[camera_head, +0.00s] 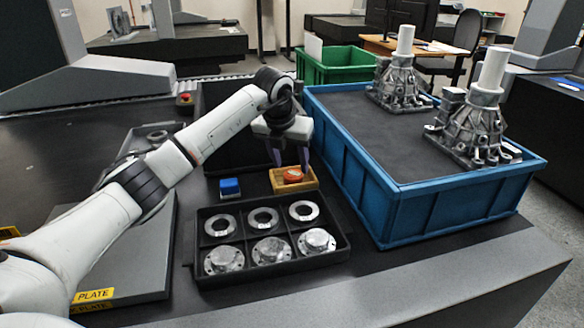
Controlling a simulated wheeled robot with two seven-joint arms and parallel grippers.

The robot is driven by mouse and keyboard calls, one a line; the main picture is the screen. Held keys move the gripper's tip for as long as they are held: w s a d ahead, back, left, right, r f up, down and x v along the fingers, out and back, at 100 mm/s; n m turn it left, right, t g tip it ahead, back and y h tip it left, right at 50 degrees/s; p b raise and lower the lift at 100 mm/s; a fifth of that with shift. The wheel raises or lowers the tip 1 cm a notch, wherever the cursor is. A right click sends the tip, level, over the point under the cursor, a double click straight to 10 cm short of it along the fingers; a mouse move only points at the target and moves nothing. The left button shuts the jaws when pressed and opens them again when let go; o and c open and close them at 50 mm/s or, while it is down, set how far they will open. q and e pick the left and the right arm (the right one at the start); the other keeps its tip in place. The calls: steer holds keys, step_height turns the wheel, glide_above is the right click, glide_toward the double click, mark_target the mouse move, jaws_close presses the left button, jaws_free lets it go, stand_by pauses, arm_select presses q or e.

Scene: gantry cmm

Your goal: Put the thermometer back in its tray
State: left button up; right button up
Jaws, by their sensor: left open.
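A small yellow-orange tray (309,186) sits on the dark table behind the parts tray. A small red-orange item with a pale top (294,175), which looks like the thermometer, is in this tray; whether it sits flat on the tray floor is hard to tell. My left gripper (288,164) points down just above and behind it, with its fingers open and apart on either side. No contact between the fingers and the item can be made out. My right gripper is out of view.
A black compartment tray (272,278) holds metal rings and flanges in front. A blue block (230,187) lies left of the small tray. A large blue crate (414,214) with two metal castings stands close on the right. A dark bin (215,100) stands behind the gripper.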

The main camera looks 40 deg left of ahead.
arm_select(q)
steer(key=v, duration=0.8)
steer(key=shift+r+p, duration=0.15)
steer(key=shift+p, duration=0.25)
steer(key=shift+s, duration=0.1)
stand_by(0.5)
